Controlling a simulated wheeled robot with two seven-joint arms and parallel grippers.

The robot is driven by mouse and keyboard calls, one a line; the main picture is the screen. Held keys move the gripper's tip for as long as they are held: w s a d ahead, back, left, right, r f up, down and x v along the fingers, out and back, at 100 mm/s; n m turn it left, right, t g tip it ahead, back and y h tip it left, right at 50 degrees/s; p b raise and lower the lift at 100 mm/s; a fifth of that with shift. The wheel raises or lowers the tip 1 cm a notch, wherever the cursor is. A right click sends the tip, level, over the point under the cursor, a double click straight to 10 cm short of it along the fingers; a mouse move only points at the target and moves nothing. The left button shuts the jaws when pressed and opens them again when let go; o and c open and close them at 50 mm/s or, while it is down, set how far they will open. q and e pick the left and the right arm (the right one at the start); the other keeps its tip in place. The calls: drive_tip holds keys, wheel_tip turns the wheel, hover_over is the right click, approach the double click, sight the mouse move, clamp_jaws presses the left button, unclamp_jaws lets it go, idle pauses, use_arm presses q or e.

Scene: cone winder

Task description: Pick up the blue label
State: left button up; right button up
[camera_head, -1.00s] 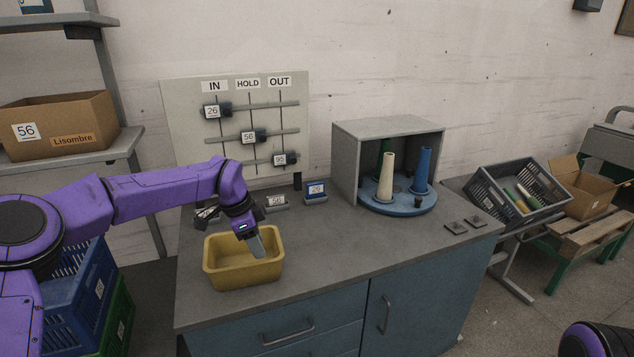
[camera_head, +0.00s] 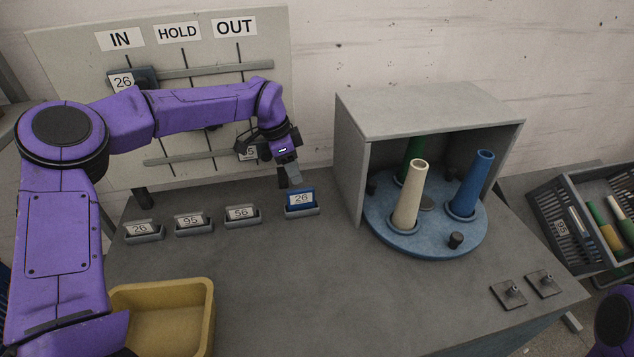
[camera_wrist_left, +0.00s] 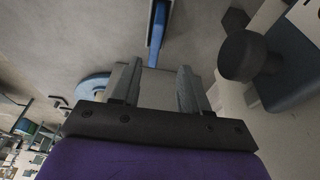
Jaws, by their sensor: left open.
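The blue label (camera_head: 301,198), marked 26, stands in a small grey holder on the grey worktop, at the right end of a row of labels. My left gripper (camera_head: 290,182) points down just above and slightly behind it, open and empty. In the left wrist view, a blue strip that looks like the label (camera_wrist_left: 158,28) lies ahead of the two spread fingers (camera_wrist_left: 155,78), apart from them. My right gripper is out of view.
Three white labels (camera_head: 190,222) in holders stand to the left. A yellow bin (camera_head: 208,320) is at the front left. The board (camera_head: 60,80) with sliders rises behind my left arm. A grey box (camera_head: 350,165) with a blue turntable (camera_head: 430,245) stands to the right.

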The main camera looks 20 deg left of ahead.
sight(299, 189)
use_arm(q)
drive_tip(key=p+x, duration=0.2)
drive_tip(key=x, duration=0.3)
drive_tip(key=p+x, duration=0.2)
drive_tip(key=x, duration=0.3)
drive_tip(key=shift+s, duration=0.25)
drive_tip(key=shift+f, duration=0.15)
drive_tip(key=shift+s+r, duration=0.25)
drive_tip(key=shift+s, duration=0.15)
drive_tip(key=shift+c, duration=0.6)
drive_tip(key=c, duration=0.6)
drive_tip(key=shift+w, duration=0.1)
clamp_jaws()
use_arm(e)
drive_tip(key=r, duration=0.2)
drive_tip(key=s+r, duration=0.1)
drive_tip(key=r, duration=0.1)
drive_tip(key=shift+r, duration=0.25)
